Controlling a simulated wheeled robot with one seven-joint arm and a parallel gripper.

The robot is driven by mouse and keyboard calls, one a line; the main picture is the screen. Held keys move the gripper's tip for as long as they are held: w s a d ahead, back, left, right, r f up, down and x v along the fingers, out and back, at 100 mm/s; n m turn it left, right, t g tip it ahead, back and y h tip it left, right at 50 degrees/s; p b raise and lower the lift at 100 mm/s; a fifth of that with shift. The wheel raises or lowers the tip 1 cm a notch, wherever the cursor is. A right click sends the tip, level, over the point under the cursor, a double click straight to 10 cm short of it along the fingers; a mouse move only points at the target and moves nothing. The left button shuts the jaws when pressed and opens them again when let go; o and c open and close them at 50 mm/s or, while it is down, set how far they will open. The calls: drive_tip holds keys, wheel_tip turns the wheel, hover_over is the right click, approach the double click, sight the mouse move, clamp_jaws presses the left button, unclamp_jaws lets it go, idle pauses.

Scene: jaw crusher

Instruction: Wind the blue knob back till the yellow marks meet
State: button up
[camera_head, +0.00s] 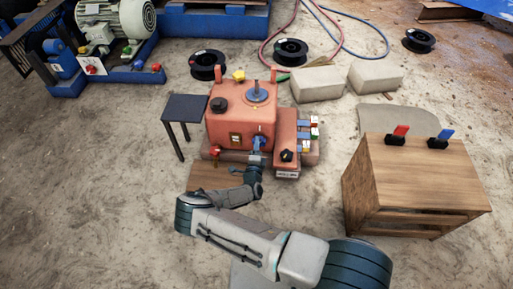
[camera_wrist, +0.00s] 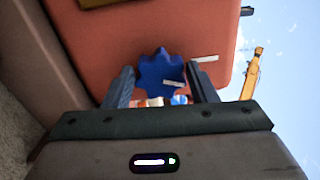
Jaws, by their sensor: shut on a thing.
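The blue knob (camera_wrist: 158,70) is star-shaped and sits on the orange face of the machine (camera_wrist: 105,45). My gripper (camera_wrist: 161,74) is shut on the knob, one dark finger on each side. A pale mark (camera_wrist: 173,84) shows on the knob's lower right. A second pale mark (camera_wrist: 205,58) is on the orange face, right of and above the first. The two marks are apart and not in line. In the head view my gripper (camera_head: 258,146) is at the front of the orange machine (camera_head: 228,125); the knob is mostly hidden there and the marks cannot be made out.
A small dark table (camera_head: 185,108) stands left of the machine. A lower orange box with a black knob (camera_head: 287,156) is close on the right. A wooden cabinet (camera_head: 410,175) with red and blue clips on top stands further right. Grey blocks (camera_head: 317,83) lie behind.

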drive_tip(key=shift+f+n+b, duration=0.2)
drive_tip(key=shift+n+b, duration=0.25)
drive_tip(key=shift+n, duration=1.55)
drive_tip(key=o, duration=1)
